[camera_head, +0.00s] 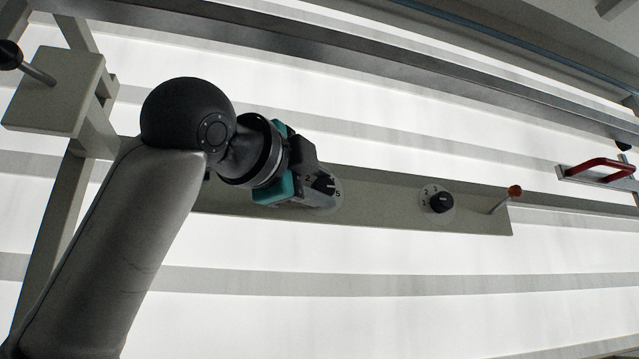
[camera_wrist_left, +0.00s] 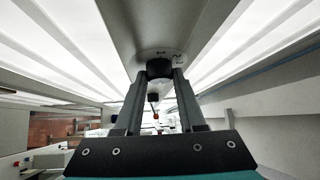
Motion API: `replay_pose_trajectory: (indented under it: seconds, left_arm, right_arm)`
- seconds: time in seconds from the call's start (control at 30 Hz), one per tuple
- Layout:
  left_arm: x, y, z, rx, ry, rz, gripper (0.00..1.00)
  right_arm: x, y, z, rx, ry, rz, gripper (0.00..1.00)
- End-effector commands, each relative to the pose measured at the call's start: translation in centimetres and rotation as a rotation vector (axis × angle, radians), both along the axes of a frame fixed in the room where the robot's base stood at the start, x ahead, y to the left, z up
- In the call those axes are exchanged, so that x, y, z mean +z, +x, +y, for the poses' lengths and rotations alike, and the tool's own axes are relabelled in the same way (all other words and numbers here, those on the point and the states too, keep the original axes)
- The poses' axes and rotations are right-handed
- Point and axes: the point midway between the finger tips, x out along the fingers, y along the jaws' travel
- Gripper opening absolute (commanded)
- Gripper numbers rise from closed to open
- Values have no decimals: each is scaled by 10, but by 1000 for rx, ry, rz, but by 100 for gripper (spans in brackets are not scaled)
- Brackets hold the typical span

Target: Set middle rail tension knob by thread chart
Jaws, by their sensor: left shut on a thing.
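My left gripper (camera_head: 318,184) reaches in from the left to the rail (camera_head: 385,195) and is shut on a black tension knob (camera_wrist_left: 158,68). In the left wrist view the knob sits between the two fingertips, under a pale dial plate with small marks. In the head view the dial plate (camera_head: 335,199) shows a "2" and a "5" beside the gripper; the rest is hidden by it. I cannot read the knob's setting. A second black knob (camera_head: 440,203) with its own numbered dial is farther right on the same rail. No thread chart can be made out. My right gripper is not in view.
A red-tipped peg (camera_head: 514,191) stands out near the rail's right end. A red handle (camera_head: 600,168) is at the far right. A pale block with a black-ball lever (camera_head: 10,54) is at upper left. A dark beam (camera_head: 330,55) crosses above the rail.

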Motion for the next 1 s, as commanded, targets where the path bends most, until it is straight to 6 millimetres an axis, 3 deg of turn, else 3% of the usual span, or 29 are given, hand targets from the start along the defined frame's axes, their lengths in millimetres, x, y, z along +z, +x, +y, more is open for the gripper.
replay_pose_trajectory:
  seconds: [0.47, 1.0]
  left_arm:
    - [-4, 0, -1, 1, -49, -15, 0]
    - [-11, 1, -4, -2, -438, -142, 0]
  right_arm:
    - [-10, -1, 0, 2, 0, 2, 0]
    - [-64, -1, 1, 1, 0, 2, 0]
